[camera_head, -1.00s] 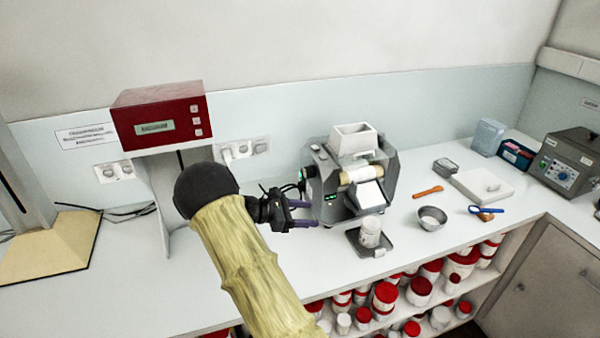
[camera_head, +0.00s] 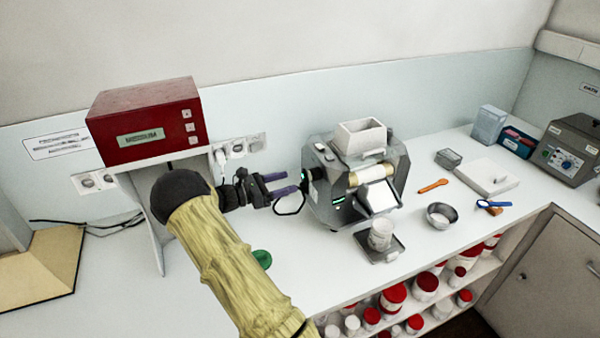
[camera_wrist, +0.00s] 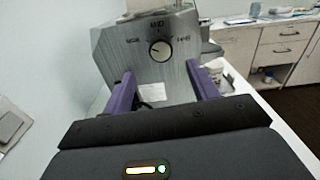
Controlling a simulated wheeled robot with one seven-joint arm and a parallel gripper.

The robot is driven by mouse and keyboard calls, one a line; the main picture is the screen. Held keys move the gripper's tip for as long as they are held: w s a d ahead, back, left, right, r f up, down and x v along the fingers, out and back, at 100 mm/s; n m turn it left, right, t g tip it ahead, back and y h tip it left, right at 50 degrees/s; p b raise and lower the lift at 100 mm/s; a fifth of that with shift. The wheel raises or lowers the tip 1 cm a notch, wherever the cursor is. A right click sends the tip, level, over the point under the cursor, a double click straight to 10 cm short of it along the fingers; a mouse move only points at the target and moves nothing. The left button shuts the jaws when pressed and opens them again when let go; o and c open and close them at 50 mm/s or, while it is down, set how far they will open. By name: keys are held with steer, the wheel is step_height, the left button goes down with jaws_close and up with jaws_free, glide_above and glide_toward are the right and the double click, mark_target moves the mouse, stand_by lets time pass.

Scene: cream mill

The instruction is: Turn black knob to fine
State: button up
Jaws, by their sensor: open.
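The grey mill (camera_head: 340,205) stands on the counter, with its side panel facing my gripper. The round black knob (camera_wrist: 160,50) is on that panel in the wrist view, with a pale pointer mark and small labels around it. The exact pointer direction is too small to read surely. In the head view the knob (camera_head: 317,174) shows at the mill's left side. My gripper (camera_head: 298,182) is open, its purple fingers pointing at the knob. In the wrist view the fingers (camera_wrist: 160,75) stand apart, below and to either side of the knob, with nothing between them.
The red display box (camera_head: 150,122) seems to read MEDIUM. A white hopper (camera_head: 361,136) tops the mill, and a white jar (camera_head: 381,233) stands before it. A green round item (camera_head: 262,258) lies beside my arm. A metal bowl (camera_head: 440,216) and orange spatula (camera_head: 433,186) lie to the right.

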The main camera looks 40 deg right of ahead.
mark_target(310, 176)
steer(key=shift+s+d, duration=0.1)
steer(key=shift+s, duration=0.05)
steer(key=shift+d+r, duration=0.1)
steer(key=p+x, duration=0.3)
steer(key=x, duration=0.4)
steer(key=shift+s+d, duration=0.1)
steer(key=shift+d, duration=0.05)
steer(key=c, duration=1)
